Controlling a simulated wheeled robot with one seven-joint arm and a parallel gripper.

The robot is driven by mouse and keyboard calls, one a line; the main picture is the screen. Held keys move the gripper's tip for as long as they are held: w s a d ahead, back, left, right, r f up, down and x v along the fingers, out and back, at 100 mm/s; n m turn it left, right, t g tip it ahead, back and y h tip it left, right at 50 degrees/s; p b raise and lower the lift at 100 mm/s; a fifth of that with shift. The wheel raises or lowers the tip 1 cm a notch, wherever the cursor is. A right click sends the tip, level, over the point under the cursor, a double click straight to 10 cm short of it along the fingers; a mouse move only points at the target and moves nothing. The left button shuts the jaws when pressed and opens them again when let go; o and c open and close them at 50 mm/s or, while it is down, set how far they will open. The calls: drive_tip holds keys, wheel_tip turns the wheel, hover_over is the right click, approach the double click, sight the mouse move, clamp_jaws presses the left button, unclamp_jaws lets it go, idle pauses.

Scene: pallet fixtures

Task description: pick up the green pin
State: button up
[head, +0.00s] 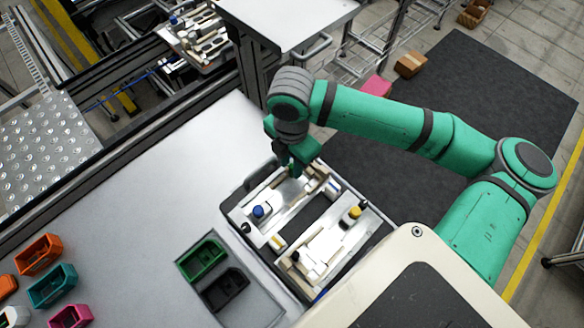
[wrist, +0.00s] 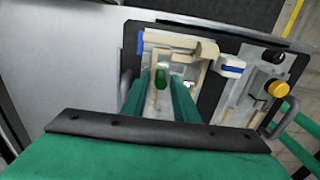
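The green pin (wrist: 162,79) shows in the wrist view, upright or nearly so over a pale metal fixture plate. My gripper (wrist: 162,86) is above the plate with its two green fingers apart, one on each side of the pin. A narrow gap shows between the pin and each finger, and I see no contact. In the head view my gripper (head: 291,168) is low over the far end of the fixture tray (head: 236,216). There the pin is mostly hidden by the gripper, which has nearly the same green.
The tray also holds a blue knob (head: 258,211), a yellow knob (head: 355,212) and black knobs, with cream clamp bars beside the pin (wrist: 205,50). A green bin (head: 202,259) and a black bin (head: 224,290) stand left of the tray. The grey table between is clear.

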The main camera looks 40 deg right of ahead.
drive_tip(key=c, duration=0.5)
drive_tip(key=shift+s, duration=0.1)
clamp_jaws()
drive_tip(key=shift+r, duration=0.1)
